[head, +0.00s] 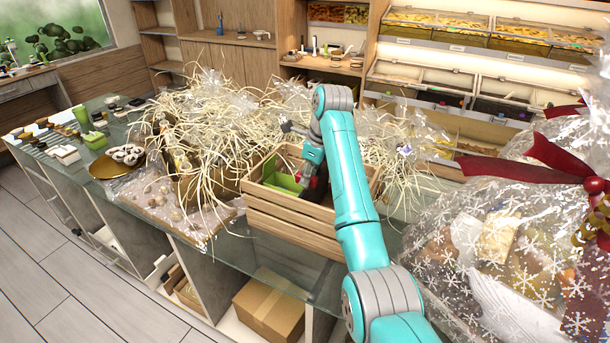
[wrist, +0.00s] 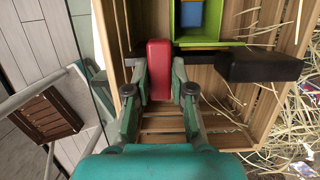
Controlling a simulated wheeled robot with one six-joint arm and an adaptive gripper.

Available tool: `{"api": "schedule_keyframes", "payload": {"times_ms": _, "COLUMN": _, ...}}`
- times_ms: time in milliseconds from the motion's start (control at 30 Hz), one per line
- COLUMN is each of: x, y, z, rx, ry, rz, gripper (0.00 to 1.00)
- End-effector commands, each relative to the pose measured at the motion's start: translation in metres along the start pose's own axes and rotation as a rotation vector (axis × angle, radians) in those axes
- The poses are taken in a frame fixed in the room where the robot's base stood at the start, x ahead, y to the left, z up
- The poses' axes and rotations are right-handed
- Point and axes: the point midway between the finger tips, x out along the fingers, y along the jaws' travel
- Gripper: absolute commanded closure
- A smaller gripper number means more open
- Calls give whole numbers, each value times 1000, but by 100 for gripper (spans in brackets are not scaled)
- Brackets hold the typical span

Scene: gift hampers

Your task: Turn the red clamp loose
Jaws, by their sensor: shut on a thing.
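The red clamp (wrist: 159,68) is between the two fingers of my gripper (wrist: 159,85) in the wrist view. My gripper is shut on its red part. Dark bars (wrist: 258,67) extend to both sides of the red part, over the wooden crate. In the head view my gripper (head: 312,170) reaches down into the wooden crate (head: 290,220), and a dark piece shows beside it. The clamp's far end and what it may grip are hidden from me.
A green box (wrist: 222,43) with a blue inside part lies in the crate, beyond the clamp. Straw and clear wrap (head: 215,130) cover the counter left of the crate. A wrapped hamper (head: 520,240) with a red bow stands at the right. The floor at the left is clear.

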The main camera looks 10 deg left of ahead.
Motion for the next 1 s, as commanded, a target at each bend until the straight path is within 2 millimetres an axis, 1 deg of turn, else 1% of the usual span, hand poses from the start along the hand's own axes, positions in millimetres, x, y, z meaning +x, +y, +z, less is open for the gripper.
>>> {"api": "schedule_keyframes", "payload": {"times_ms": 167, "x": 0, "y": 0, "z": 0, "rx": -37, "ry": 1, "rz": 11, "gripper": 94}}
{"api": "schedule_keyframes", "payload": {"times_ms": 400, "x": 0, "y": -2, "z": 0, "rx": -267, "ry": 1, "rz": 70, "gripper": 94}}
{"api": "schedule_keyframes", "payload": {"times_ms": 500, "x": 0, "y": -2, "z": 0, "rx": -323, "ry": 0, "rz": 84, "gripper": 94}}
{"api": "schedule_keyframes", "payload": {"times_ms": 867, "x": 0, "y": -2, "z": 0, "rx": -358, "ry": 0, "rz": 92, "gripper": 94}}
{"api": "schedule_keyframes", "payload": {"times_ms": 1000, "x": 0, "y": -3, "z": 1, "rx": -478, "ry": 0, "rz": 124, "gripper": 94}}
